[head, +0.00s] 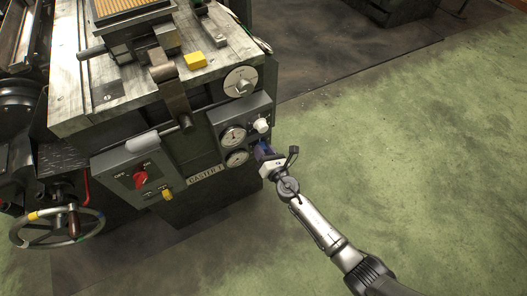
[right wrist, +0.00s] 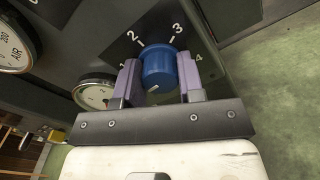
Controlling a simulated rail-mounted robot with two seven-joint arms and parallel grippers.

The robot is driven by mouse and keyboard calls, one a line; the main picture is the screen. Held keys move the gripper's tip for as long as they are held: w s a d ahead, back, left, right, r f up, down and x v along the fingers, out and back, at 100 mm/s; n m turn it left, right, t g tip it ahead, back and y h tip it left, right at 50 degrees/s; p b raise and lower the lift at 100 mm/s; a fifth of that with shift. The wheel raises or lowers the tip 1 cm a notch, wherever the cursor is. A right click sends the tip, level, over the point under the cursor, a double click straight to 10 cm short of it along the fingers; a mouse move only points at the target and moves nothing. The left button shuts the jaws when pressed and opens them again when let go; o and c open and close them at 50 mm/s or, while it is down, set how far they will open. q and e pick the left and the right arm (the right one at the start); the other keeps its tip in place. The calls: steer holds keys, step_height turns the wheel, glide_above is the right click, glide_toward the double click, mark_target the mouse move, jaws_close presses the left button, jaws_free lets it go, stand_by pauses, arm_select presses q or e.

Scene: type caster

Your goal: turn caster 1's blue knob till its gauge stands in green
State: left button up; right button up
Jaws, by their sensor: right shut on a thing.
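Caster 1 (head: 110,105) is the grey machine with a "CASTER 1" label plate (head: 206,174). Its blue knob (right wrist: 158,66) shows in the right wrist view, on a dark plate with a numbered scale. My right gripper (right wrist: 160,80) is shut on the blue knob, with one purple finger on each side. In the head view my right gripper (head: 264,152) hides most of the knob. Two round gauges sit left of the knob, an upper gauge (head: 232,136) and a lower gauge (head: 237,158). Their needles and colour bands are too small to read. My left gripper is not in view.
A white knob (head: 261,125) sits just above my right gripper. A switch box with a red knob (head: 141,179) and a yellow part (head: 167,194) is to the left. A handwheel (head: 55,225) stands at far left. The green floor (head: 400,150) at right is clear.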

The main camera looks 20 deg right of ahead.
steer(key=m+b, duration=0.1)
steer(key=m, duration=0.4)
steer(key=shift+m, duration=0.3)
steer(key=m, duration=0.4)
steer(key=shift+m, duration=0.3)
steer(key=m+p, duration=0.1)
steer(key=m, duration=0.3)
steer(key=shift+r+m+p, duration=0.1)
steer(key=shift+m+p, duration=0.2)
steer(key=shift+p, duration=0.05)
steer(key=m+p, duration=0.2)
steer(key=m, duration=0.3)
steer(key=shift+p, duration=0.3)
steer(key=shift+m, duration=0.3)
steer(key=o, duration=0.7)
steer(key=shift+c, duration=0.2)
steer(key=shift+o, duration=1.3)
